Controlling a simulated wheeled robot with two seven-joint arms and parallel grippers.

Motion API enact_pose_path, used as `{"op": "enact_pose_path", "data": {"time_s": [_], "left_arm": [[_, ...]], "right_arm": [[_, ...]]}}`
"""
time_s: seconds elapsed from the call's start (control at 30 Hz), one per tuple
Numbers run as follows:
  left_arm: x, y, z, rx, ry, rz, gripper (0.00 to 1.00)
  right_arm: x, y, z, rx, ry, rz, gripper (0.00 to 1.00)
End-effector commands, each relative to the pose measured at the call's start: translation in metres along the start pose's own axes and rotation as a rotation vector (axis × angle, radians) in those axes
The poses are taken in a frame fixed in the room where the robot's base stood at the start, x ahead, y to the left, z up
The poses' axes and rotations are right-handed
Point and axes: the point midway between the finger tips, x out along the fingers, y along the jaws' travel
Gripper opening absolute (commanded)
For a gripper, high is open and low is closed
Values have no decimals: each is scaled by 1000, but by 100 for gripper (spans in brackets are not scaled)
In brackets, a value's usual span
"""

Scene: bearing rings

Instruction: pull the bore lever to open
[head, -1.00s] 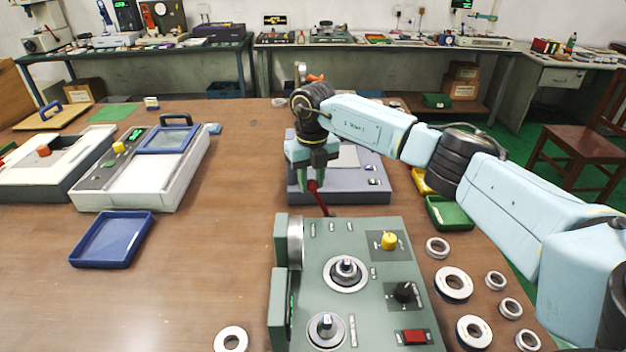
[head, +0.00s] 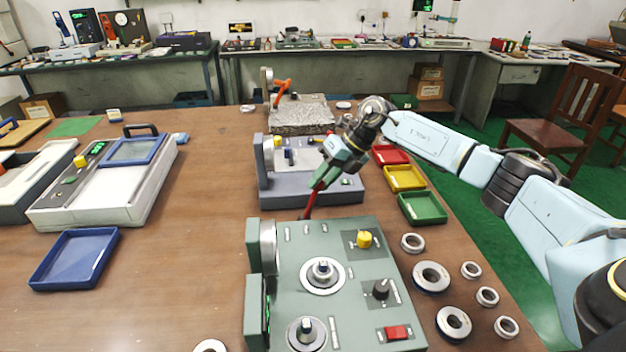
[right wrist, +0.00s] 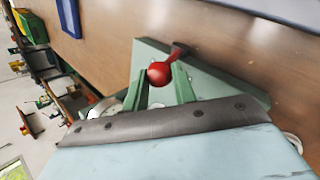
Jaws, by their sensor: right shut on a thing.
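The red bore lever (head: 309,204) stands at the far edge of the green machine (head: 292,231), its upper end leaning to the right. My right gripper (head: 319,183) is shut on the lever's upper end. In the right wrist view the lever's round red knob (right wrist: 159,73) sits between the two green fingers, with the dark red rod running behind it to the green machine (right wrist: 215,82). The machine's top carries two round spindles, a yellow knob (head: 364,239), a black knob and a red switch. My left gripper is not in view.
A grey-violet machine (head: 290,188) stands just behind the lever. Green (head: 423,207), yellow (head: 404,178) and red bins line the right side. Several metal rings (head: 431,278) lie right of the green machine. A blue tray (head: 75,259) lies left, with bare table between.

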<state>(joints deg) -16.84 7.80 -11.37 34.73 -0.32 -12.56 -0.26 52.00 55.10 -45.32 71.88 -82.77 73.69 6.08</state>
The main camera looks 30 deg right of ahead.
Motion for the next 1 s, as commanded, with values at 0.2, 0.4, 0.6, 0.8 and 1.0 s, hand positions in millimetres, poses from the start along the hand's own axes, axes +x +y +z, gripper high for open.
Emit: {"op": "enact_pose_path", "data": {"time_s": [0.2, 0.4, 0.6, 0.8, 1.0], "left_arm": [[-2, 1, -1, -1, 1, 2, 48], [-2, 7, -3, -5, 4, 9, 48], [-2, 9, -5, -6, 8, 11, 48], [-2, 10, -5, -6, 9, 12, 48], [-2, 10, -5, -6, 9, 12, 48]], "right_arm": [[-3, -18, -8, 8, 9, -17, 0], [-3, -23, -11, 9, 12, -20, 0], [-2, -25, -13, 10, 16, -23, 0], [-1, -26, -14, 12, 19, -25, 0], [-1, -25, -13, 11, 17, -22, 49]]}}
